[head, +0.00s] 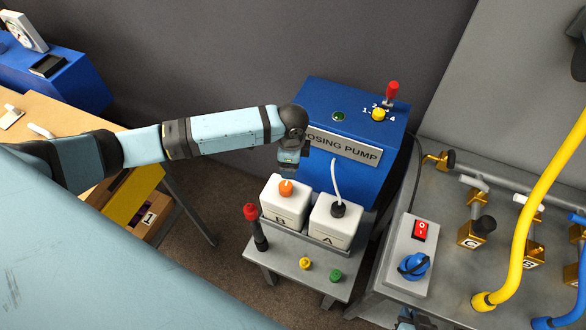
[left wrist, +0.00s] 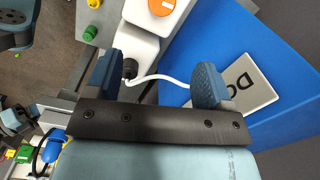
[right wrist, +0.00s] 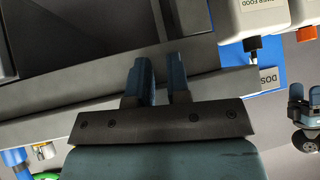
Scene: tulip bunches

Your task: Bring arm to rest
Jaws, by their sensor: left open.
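My left arm reaches in from the left in the head view. Its gripper (head: 290,160) is in front of the blue dosing pump (head: 336,105), above the white containers B (head: 285,205) and A (head: 336,225). In the left wrist view this gripper (left wrist: 157,82) is open. A white hose (left wrist: 160,77) shows between its fingers, near a black cap (left wrist: 129,68); I cannot tell whether they touch. My right gripper (head: 415,322) is at the bottom edge of the head view. In the right wrist view its fingers (right wrist: 157,80) have a narrow gap, with nothing visible held.
A grey stand (head: 300,258) carries the containers. A steel bench (head: 455,290) at right holds a switch box (head: 410,250), valves and a yellow hose (head: 530,210). A wooden table (head: 75,110) is at left. Dark floor shows between the table and the stand.

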